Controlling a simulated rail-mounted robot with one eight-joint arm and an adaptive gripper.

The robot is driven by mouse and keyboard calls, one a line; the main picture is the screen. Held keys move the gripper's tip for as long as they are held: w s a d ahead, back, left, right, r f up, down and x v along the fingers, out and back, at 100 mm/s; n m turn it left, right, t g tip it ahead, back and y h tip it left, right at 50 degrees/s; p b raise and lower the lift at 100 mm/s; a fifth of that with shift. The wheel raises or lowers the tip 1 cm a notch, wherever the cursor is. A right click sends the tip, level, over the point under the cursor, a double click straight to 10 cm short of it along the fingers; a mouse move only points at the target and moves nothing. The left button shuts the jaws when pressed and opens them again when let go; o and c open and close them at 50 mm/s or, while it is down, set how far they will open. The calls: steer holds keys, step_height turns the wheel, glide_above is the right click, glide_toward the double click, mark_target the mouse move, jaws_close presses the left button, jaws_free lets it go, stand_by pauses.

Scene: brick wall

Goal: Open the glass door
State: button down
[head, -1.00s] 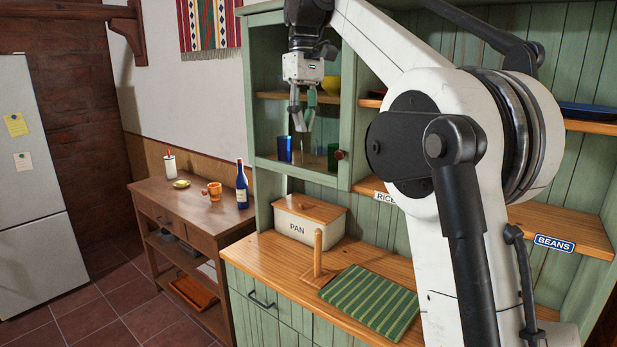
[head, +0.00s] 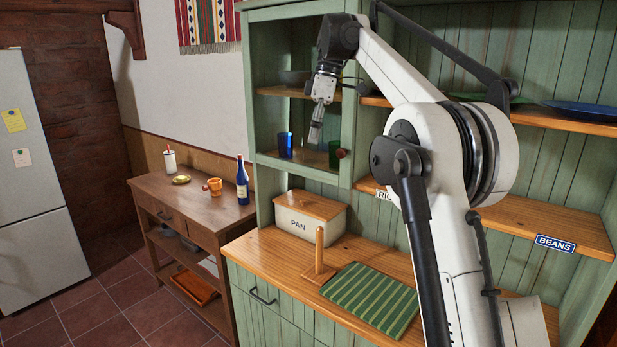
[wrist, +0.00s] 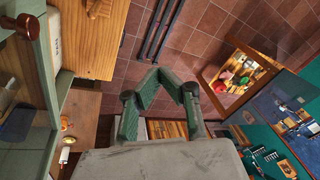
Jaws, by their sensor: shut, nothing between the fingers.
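The glass door (head: 347,105) is a green-framed pane on the wall cabinet, and it looks shut. Its round red-brown knob (head: 341,153) sits low on the right stile. My gripper (head: 316,138) is in front of the pane, a little left of and above the knob, pointing down. In the wrist view my gripper (wrist: 160,77) has its fingertips together with nothing between them. There the knob (wrist: 18,27) shows at the upper left, clear of the fingers. Behind the glass are a blue cup (head: 285,144) and a green cup (head: 335,152).
Below the door are a PAN box (head: 309,219), a wooden upright holder (head: 319,250) and a striped green cloth (head: 371,298) on the counter (head: 265,245). Open shelves with plates are at the right. A side table (head: 160,190) with a bottle (head: 242,182) stands at the left.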

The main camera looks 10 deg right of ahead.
steer(key=w+d+f+n+y+p, duration=0.1)
steer(key=w+d+f+n+y, duration=0.15)
steer(key=w+f+n, duration=0.35)
steer(key=p+x, duration=0.1)
steer(key=x, duration=0.7)
steer(key=shift+s+f+n+h, duration=0.25)
steer(key=shift+n+h, duration=0.05)
steer(key=shift+h, duration=0.15)
steer(key=shift+r, duration=0.1)
stand_by(1.4)
